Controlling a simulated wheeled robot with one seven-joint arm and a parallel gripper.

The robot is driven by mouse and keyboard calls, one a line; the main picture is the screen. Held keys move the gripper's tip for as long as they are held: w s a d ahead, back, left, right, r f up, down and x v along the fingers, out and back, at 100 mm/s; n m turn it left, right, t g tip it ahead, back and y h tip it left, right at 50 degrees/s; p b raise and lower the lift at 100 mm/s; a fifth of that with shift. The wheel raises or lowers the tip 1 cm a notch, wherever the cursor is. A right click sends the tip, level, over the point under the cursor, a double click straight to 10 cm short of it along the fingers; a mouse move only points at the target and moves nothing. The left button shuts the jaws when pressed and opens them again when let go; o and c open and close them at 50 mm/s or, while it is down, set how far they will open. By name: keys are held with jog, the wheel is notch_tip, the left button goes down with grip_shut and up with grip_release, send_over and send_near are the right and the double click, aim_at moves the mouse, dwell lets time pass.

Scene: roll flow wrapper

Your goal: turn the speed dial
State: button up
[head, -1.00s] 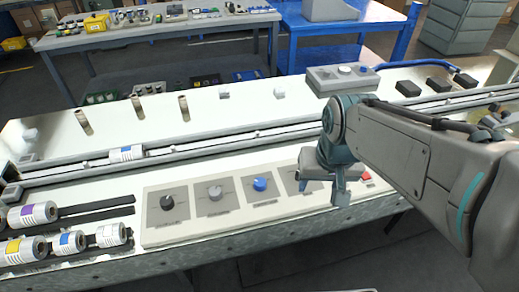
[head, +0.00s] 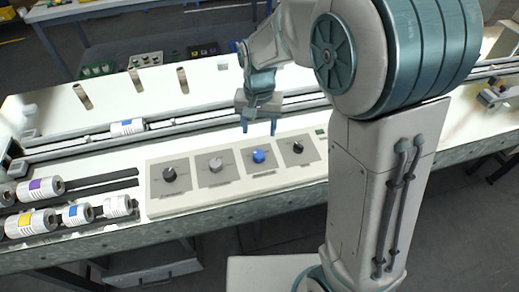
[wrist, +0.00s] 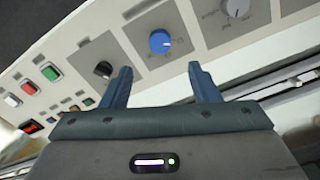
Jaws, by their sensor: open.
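A pale control panel (head: 190,206) carries a row of dials on grey plates. From the left in the head view they are a black dial (head: 169,174), a grey dial (head: 215,165), a blue dial (head: 258,156) and another black dial (head: 297,147). The labels are too small to read, so I cannot tell which is the speed dial. My gripper (head: 259,126) is open and empty, above and behind the blue dial. In the wrist view the blue dial (wrist: 160,41) lies beyond the gap between my fingertips (wrist: 160,72), apart from them.
Red and green buttons (wrist: 50,73) sit beside the dials in the wrist view. Several labelled rolls (head: 40,220) lie left of the panel. A long rail (head: 190,135) runs behind it, with upright posts (head: 135,80) farther back.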

aim_at(259, 153)
notch_tip(259, 153, down, 11)
jog(key=shift+r, duration=0.15)
jog(key=c, duration=1)
